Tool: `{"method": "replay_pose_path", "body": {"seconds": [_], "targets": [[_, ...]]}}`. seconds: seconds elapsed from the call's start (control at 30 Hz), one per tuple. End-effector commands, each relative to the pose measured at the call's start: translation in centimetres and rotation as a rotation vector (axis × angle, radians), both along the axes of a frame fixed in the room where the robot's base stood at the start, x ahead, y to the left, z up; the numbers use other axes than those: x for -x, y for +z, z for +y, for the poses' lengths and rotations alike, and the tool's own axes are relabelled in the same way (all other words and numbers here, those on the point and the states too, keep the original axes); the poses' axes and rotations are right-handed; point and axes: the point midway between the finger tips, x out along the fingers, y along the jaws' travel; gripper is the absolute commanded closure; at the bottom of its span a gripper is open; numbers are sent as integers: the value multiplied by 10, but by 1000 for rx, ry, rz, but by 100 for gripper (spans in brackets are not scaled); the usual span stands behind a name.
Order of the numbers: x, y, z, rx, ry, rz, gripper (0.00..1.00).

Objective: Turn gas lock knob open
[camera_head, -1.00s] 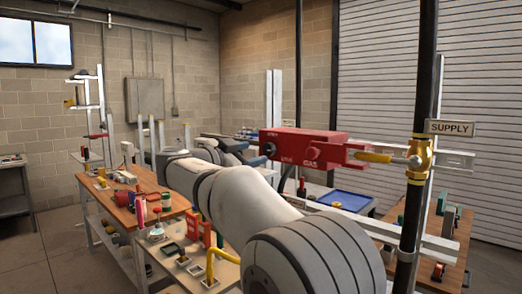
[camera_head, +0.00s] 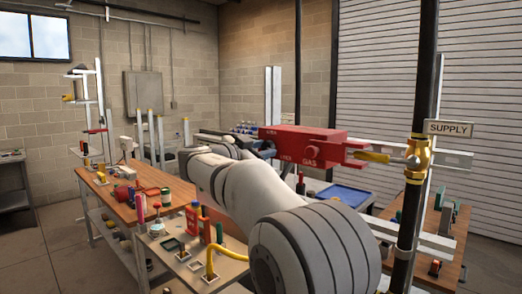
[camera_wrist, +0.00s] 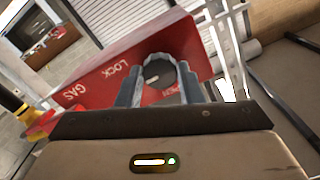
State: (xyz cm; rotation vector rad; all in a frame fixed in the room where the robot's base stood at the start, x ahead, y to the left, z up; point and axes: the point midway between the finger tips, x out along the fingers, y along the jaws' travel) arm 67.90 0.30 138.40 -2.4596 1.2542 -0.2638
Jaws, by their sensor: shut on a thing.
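The red gas lock box (camera_head: 318,146) is mounted on the pipe assembly at right of centre in the head view, with GAS lettering and a round red button-like part on its near face. In the wrist view the box (camera_wrist: 95,80) lies tilted, with LOCK and GAS lettering. My gripper (camera_wrist: 159,82) is shut on the gas lock knob (camera_wrist: 154,70), with grey fingers on both sides of it. In the head view my gripper (camera_head: 262,149) is at the box's left end, where my arm partly hides the grip. The knob's exact angle is hard to tell.
A yellow handle (camera_head: 374,157) and brass valve (camera_head: 418,155) sit right of the box on a black vertical pipe (camera_head: 411,215), below a SUPPLY sign (camera_head: 450,128). A wooden bench (camera_head: 115,193) with tools and small parts stands at left. Open floor lies at far left.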

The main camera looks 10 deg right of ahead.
Motion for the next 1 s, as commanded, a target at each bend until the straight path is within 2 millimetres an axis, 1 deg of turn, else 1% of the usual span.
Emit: {"method": "replay_pose_path", "body": {"seconds": [0.03,0.2,0.57,0.77,1.0], "targets": [[0,0,0,0,0,0,75],[0,0,0,0,0,0,89],[0,-3,1,33,0,47,89],[0,-4,1,106,0,148,89],[0,-4,1,236,1,325,89]]}}
